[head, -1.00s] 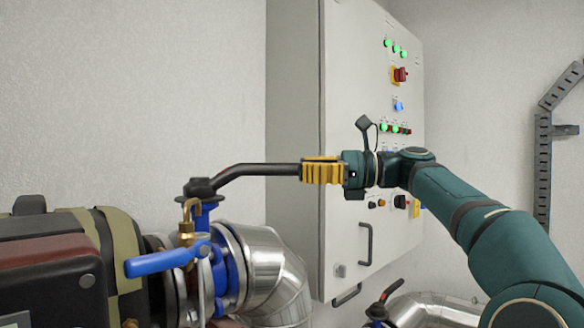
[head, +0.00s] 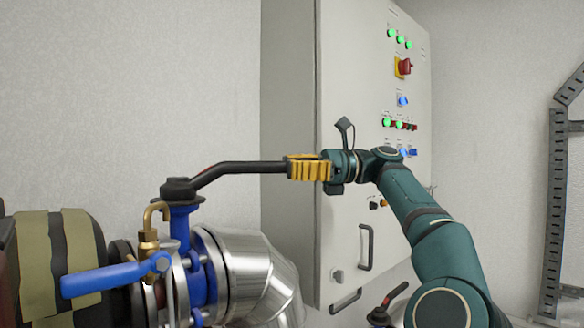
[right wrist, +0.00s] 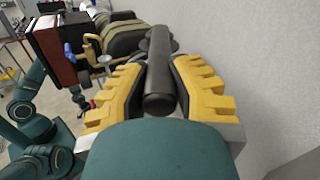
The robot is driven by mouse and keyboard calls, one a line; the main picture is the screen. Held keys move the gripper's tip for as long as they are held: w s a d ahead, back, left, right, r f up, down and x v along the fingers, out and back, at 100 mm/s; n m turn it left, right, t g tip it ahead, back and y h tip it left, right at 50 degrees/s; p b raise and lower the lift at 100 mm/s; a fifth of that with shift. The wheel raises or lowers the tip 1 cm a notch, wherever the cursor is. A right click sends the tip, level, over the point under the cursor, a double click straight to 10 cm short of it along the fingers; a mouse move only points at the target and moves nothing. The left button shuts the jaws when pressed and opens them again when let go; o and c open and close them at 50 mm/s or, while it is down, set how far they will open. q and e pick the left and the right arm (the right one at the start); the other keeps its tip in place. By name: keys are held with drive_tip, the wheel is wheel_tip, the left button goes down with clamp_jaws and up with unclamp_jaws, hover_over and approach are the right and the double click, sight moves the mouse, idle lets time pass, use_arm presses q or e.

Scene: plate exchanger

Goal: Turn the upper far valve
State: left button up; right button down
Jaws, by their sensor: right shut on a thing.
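The upper valve has a blue stem (head: 182,225) on an insulated metal pipe and a long black lever handle (head: 240,168) pointing right, nearly level. My right gripper (head: 305,168), with yellow ribbed fingers, is shut on the free end of this handle. In the right wrist view, the black handle (right wrist: 158,62) lies between the two yellow fingers of the right gripper (right wrist: 160,85). My left gripper does not show in the head view; in the right wrist view only teal arm links show at left.
A grey control cabinet (head: 290,110) with lit buttons stands behind the gripper. A small blue lever (head: 112,275) and brass fitting (head: 148,240) sit beside the valve. Another black-handled valve (head: 385,308) is low at right. The wall above the handle is clear.

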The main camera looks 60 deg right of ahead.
drive_tip(key=shift+w+d, duration=0.15)
drive_tip(key=shift+w, duration=0.05)
idle(0.5)
drive_tip(key=c, duration=0.8)
unclamp_jaws()
drive_tip(key=shift+w, duration=0.1)
drive_tip(key=shift+o, duration=0.2)
